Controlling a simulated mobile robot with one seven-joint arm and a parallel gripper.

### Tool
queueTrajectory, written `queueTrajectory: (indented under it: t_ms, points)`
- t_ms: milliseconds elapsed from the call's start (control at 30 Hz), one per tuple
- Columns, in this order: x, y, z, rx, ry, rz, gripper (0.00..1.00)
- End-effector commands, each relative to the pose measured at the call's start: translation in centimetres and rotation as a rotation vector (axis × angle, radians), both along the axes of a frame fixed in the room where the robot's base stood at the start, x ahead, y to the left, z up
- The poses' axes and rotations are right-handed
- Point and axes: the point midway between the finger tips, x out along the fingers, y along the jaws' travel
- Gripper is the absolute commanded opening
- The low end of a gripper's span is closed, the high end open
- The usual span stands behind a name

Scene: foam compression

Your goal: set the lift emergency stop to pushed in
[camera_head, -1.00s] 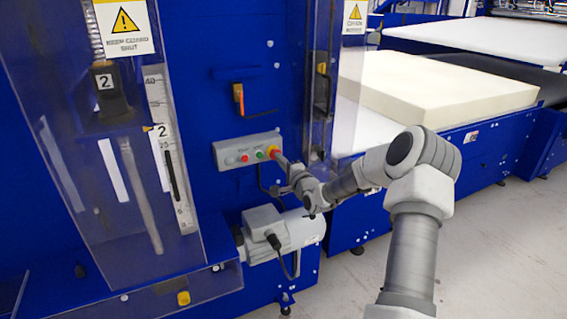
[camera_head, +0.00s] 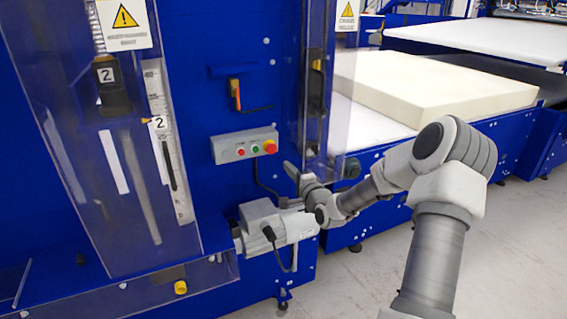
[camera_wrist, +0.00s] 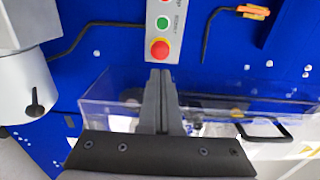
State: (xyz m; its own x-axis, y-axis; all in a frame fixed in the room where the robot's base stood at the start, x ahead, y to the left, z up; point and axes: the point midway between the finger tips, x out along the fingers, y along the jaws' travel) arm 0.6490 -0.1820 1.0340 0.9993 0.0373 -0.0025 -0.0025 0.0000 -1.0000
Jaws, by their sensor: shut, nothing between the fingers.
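The lift emergency stop is a red mushroom button on a yellow base (camera_head: 269,146) at the right end of a grey control box (camera_head: 228,151) on the blue machine. In the wrist view the red button (camera_wrist: 160,48) sits just beyond my fingertips. My gripper (camera_head: 288,165) is shut and empty, a little right of and below the button in the head view, with a visible gap. It also shows in the wrist view (camera_wrist: 161,74). I cannot tell from these frames how far in the button sits.
A grey motor (camera_head: 278,224) juts out below the box. A clear guard (camera_head: 316,110) stands to the right of it. An orange-handled switch (camera_head: 236,95) is above, and a cream foam block (camera_head: 435,88) lies on the conveyor at right.

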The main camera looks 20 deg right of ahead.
Motion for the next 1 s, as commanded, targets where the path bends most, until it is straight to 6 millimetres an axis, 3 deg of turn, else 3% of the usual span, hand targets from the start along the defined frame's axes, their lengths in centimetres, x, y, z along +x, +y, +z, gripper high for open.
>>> queueTrajectory:
  t_ms: [100,300,1000]
  points:
    - [-1.9,-0.1,0.0,0.000,0.001,0.000,0.00]
    - [-3.6,-0.2,0.0,0.000,0.000,0.000,0.00]
    - [-3.6,0.6,0.2,-0.044,0.027,0.011,0.00]
